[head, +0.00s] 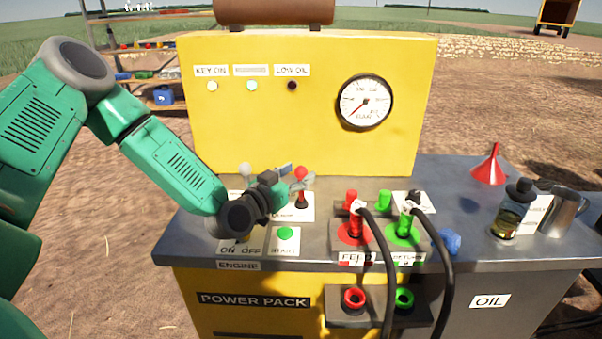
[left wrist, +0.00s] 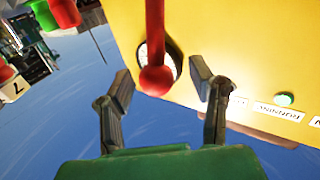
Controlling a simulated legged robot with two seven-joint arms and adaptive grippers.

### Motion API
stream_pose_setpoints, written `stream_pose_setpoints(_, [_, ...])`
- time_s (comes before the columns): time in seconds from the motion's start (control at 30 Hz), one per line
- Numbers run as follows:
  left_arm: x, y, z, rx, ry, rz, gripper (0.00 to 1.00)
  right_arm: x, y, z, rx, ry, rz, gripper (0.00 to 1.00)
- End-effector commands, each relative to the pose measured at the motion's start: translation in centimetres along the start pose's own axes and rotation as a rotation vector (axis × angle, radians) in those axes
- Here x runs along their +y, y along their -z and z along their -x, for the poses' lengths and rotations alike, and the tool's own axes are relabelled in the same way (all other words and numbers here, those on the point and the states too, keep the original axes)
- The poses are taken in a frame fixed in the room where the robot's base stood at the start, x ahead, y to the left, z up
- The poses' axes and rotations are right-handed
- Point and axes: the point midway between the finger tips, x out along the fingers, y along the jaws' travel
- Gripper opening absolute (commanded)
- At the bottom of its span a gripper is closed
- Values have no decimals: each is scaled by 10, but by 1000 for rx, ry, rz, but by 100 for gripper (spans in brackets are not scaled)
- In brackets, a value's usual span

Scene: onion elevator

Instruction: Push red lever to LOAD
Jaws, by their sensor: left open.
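The red lever (head: 301,173) has a round red knob and stands on the console's left part, in front of the yellow panel. My left gripper (head: 296,181) is at the knob, with its fingers open. In the left wrist view the red lever (left wrist: 155,78) reaches in from the top, and its knob appears between the spread fingers of my left gripper (left wrist: 160,76). I see a gap to each finger and cannot tell whether anything touches. The lever's label is partly hidden by the gripper and unreadable, so LOAD is not seen. My right gripper is not in view.
A white-knobbed lever (head: 246,168) stands just left, partly behind my left arm. A green START button (head: 285,233) is in front. Red and green hose couplings (head: 354,222) stand to the right. A pressure gauge (head: 365,102) is on the yellow panel (head: 310,140). An oil bottle (head: 511,213) stands far right.

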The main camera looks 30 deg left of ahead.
Motion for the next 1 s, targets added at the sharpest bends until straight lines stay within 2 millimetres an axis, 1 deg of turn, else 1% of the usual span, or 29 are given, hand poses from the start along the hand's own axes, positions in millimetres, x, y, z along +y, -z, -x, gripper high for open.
stream_pose_setpoints(0.03, [0, 0, -5, 0, -1, -1, 49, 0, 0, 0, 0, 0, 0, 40])
stream_pose_setpoints(0.13, [1, 1, -10, 0, 0, 0, 49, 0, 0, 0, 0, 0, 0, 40])
stream_pose_setpoints(0.43, [1, 0, -12, 0, 0, 0, 49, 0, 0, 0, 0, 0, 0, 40])
stream_pose_setpoints(0.47, [1, 0, -12, 0, 0, 0, 38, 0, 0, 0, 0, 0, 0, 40])
stream_pose_setpoints(0.5, [1, 0, -12, 0, 0, 0, 24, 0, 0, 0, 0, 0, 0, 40])
stream_pose_setpoints(0.57, [0, 0, -12, 0, 0, 0, 3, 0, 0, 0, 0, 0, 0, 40])
stream_pose_setpoints(0.6, [0, 0, -12, 0, 0, 0, 0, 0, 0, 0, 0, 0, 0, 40])
stream_pose_setpoints(0.83, [-1, 1, -12, -7, 1, 4, 0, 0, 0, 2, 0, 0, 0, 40])
stream_pose_setpoints(1.0, [-4, 5, -17, -44, 0, 28, 0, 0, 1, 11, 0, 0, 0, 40])
